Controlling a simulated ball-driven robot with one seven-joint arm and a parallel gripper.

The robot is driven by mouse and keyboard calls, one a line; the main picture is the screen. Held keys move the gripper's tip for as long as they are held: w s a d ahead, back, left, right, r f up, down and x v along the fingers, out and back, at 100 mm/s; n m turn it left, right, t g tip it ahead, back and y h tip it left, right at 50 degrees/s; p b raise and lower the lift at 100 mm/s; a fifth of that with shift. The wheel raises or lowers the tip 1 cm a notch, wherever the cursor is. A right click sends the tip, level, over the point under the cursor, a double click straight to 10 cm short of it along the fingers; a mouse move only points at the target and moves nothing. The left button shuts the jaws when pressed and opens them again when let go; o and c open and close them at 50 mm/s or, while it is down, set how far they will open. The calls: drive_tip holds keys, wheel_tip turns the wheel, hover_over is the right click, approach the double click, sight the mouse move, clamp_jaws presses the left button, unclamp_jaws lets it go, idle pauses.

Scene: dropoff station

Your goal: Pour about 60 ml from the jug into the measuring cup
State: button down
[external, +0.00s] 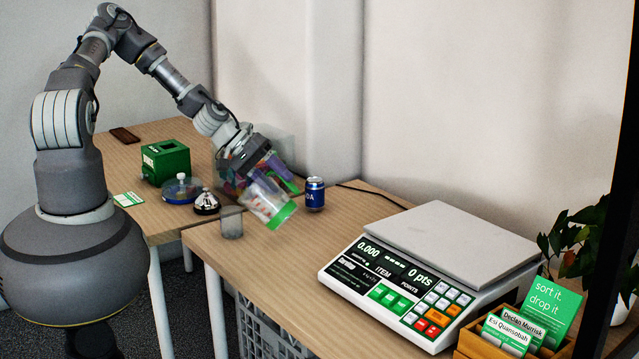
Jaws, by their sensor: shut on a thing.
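My gripper (254,168) is shut on the jug (266,201), a clear container with reddish marks and a green band at its lower right end. The jug is tilted and held above the table, near its left end. The measuring cup (231,223) looks like a small grey see-through cup; it stands upright on the table, just left of and below the jug. I cannot tell how much liquid is in either one, and no stream shows between them. The finger contact is hard to make out against the coloured things behind.
A blue can (314,194) stands close right of the jug. A bell (206,202), a blue round dish (182,189) and a green box (165,162) are to the left. A scale (430,270) reading 0.000 fills the right. Bare table lies between cup and scale.

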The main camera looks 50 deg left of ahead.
sight(285, 196)
drive_tip(key=shift+s+a+t+h+b, duration=0.25)
drive_tip(key=shift+h+b, duration=0.25)
drive_tip(key=shift+b, duration=0.3)
drive_tip(key=shift+s+a+r+t+h+b, duration=0.3)
drive_tip(key=shift+a+r+t+b, duration=0.2)
drive_tip(key=shift+b, duration=0.15)
idle(2.5)
drive_tip(key=d+g+y+p, duration=0.1)
drive_tip(key=p, duration=0.1)
drive_tip(key=shift+w+p, duration=0.35)
drive_tip(key=shift+p, duration=0.05)
drive_tip(key=shift+w+d+f+g+y+p, duration=0.45)
drive_tip(key=shift+d+f+g+y+p, duration=0.15)
drive_tip(key=shift+y+p, duration=0.2)
drive_tip(key=shift+a+f, duration=0.1)
drive_tip(key=shift+f, duration=0.2)
drive_tip(key=shift+w+d+f+g+y, duration=0.25)
drive_tip(key=shift+d+f+g+y, duration=0.1)
drive_tip(key=shift+f+y, duration=0.1)
drive_tip(key=shift+w+d+f+y, duration=0.2)
drive_tip(key=shift+y, duration=0.05)
drive_tip(key=shift+d, duration=0.15)
